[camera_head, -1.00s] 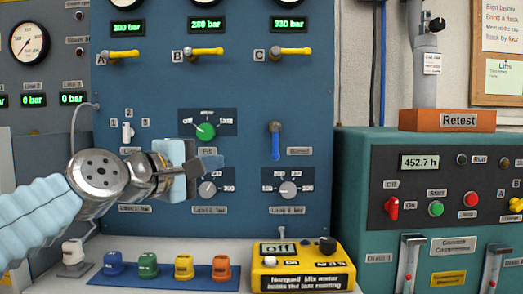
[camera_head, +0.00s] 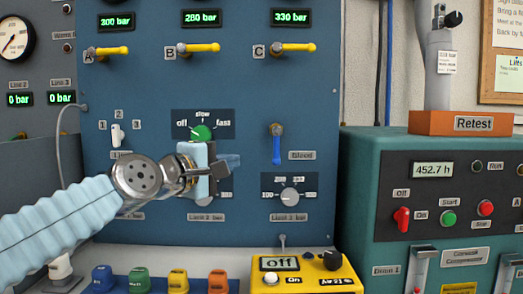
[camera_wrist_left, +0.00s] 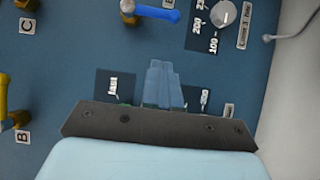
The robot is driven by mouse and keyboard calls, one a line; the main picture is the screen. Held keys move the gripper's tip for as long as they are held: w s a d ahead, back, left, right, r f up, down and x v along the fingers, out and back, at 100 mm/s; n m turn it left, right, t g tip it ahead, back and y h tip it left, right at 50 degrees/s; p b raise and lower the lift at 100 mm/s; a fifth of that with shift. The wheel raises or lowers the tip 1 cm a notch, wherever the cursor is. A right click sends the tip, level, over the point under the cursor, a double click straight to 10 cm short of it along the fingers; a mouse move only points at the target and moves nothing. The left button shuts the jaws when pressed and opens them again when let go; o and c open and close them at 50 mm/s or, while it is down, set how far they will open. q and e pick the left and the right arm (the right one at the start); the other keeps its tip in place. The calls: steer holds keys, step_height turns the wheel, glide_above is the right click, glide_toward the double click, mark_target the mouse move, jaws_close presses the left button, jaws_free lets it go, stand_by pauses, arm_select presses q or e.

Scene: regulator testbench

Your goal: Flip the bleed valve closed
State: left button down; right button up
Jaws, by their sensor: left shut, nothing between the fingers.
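The bleed valve (camera_head: 276,145) is a blue lever hanging straight down from a brass pivot on the blue panel, left of its label (camera_head: 301,155). In the left wrist view its blue handle (camera_wrist_left: 157,13) shows at the top edge, apart from my fingers. My left gripper (camera_head: 228,166) is shut and empty in front of the panel, left of and slightly below the lever. Its closed fingertips (camera_wrist_left: 162,72) also show in the left wrist view. They hide part of the dials behind. My right gripper is in neither view.
A green knob (camera_head: 202,133) sits above my gripper and a grey dial (camera_head: 290,197) below the lever. Yellow-handled valves (camera_head: 293,47) line the panel above. A yellow meter (camera_head: 302,272) stands below.

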mark_target(277, 148)
arm_select(q)
steer(key=w+d+p, duration=0.1)
steer(key=d, duration=0.1)
steer(key=w+d+p, duration=0.1)
steer(key=w+d, duration=0.1)
steer(key=w+d+p, duration=0.2)
steer(key=shift+d, duration=0.4)
steer(key=shift+d+f+n+b, duration=0.2)
steer(key=shift+n+b, duration=0.2)
steer(key=shift+b, duration=0.15)
